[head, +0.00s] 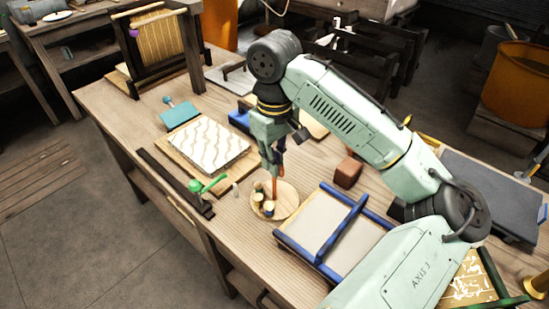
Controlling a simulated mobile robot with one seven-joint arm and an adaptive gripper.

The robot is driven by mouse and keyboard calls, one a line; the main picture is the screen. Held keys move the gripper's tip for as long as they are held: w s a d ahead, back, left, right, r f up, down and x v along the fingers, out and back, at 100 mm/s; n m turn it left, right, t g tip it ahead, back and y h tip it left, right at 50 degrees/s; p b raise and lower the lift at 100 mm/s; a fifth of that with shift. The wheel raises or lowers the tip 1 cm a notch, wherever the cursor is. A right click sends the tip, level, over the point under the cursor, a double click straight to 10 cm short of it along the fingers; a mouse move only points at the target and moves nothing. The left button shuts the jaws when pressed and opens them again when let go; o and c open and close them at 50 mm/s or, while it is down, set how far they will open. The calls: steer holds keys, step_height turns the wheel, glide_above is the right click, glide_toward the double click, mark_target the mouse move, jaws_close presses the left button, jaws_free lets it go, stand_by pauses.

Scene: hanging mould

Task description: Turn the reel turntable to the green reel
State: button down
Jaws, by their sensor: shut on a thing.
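The reel turntable (287,207) is a round pale wooden disc on the workbench. An orange-brown upright post (274,176) rises near its middle. Small reels (268,208) stand at its left side, tan with dark ends. I cannot make out which reel is green. My gripper (272,163) points down over the disc and is shut on the upper part of the post. The gripper and wrist hide the post's top and may hide part of the disc behind.
A blue-framed mould (318,226) lies close at right. A reddish-brown block (348,172) sits behind it. A wooden loom-like frame (158,45) stands at back left.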

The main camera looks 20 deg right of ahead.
steer(key=shift+n, duration=1.9)
steer(key=c, duration=1.7)
jaws_free()
step_height(320, 180, up, 12)
steer(key=shift+r, duration=0.1)
